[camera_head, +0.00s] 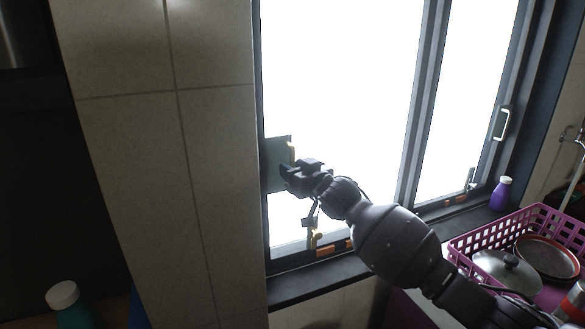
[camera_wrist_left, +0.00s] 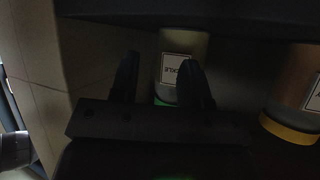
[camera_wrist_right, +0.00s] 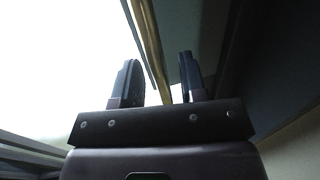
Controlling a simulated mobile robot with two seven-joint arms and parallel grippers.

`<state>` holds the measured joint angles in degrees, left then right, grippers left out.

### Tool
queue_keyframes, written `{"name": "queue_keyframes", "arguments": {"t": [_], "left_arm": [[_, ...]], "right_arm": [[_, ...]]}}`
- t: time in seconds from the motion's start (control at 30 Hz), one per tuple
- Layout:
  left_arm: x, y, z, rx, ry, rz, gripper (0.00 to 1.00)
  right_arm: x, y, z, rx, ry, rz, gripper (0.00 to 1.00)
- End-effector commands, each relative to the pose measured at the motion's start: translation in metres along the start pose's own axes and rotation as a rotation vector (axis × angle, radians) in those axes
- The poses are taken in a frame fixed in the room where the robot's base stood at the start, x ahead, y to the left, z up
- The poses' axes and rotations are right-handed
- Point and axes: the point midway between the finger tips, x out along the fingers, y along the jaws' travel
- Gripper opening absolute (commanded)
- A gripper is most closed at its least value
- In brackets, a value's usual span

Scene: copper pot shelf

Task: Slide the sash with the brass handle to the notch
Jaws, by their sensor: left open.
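The window sash (camera_head: 411,115) fills the middle of the head view, with bright glass. Its brass handle (camera_head: 292,150) is at the left edge, beside a dark green plate (camera_head: 276,160). My right gripper (camera_head: 287,172) is at this handle. In the right wrist view the brass handle (camera_wrist_right: 150,50) runs between the two open fingers (camera_wrist_right: 160,78), with gaps visible. My left gripper (camera_wrist_left: 157,75) is open and empty in its wrist view, in front of a jar. It is out of the head view. I cannot pick out the notch with certainty.
Orange blocks (camera_head: 327,250) and a small brass piece (camera_head: 317,238) sit at the bottom rail. The right sash has a pale handle (camera_head: 502,123). A purple bottle (camera_head: 501,193) and a pink basket (camera_head: 470,243) of cookware stand right. A labelled jar (camera_wrist_left: 180,50) is near my left gripper.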

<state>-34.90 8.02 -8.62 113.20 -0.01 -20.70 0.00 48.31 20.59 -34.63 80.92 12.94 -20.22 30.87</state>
Motion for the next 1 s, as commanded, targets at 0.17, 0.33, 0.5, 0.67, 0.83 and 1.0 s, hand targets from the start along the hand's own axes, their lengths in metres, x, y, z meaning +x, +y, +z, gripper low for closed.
{"name": "queue_keyframes", "arguments": {"t": [0.17, 0.33, 0.5, 0.67, 0.83, 1.0], "left_arm": [[-0.0002, -0.0003, -0.0001, 0.0, -0.001, 0.0, 0.43], [-0.0001, -0.0005, 0.0001, 0.001, -0.001, 0.0, 0.43], [-0.0001, -0.0006, 0.0003, 0.001, -0.001, 0.0, 0.43], [-0.0001, -0.0007, 0.0003, 0.002, -0.001, 0.0, 0.43], [-0.0001, -0.0008, 0.0004, 0.002, -0.002, 0.0, 0.43], [0.0, -0.0009, 0.0005, 0.002, -0.002, -0.001, 0.43]], "right_arm": [[0.0063, 0.0, -0.0003, -0.001, 0.0, 0.0, 0.38], [0.0067, -0.0001, -0.0001, -0.001, 0.001, 0.0, 0.38], [0.0066, -0.0001, -0.0002, -0.001, 0.0, 0.0, 0.28], [0.0065, 0.0, -0.0001, -0.001, 0.0, 0.0, 0.03], [0.0065, 0.0001, -0.0001, -0.001, 0.0, 0.0, 0.0], [0.007, 0.0002, -0.0001, -0.001, 0.0, 0.0, 0.0]]}}
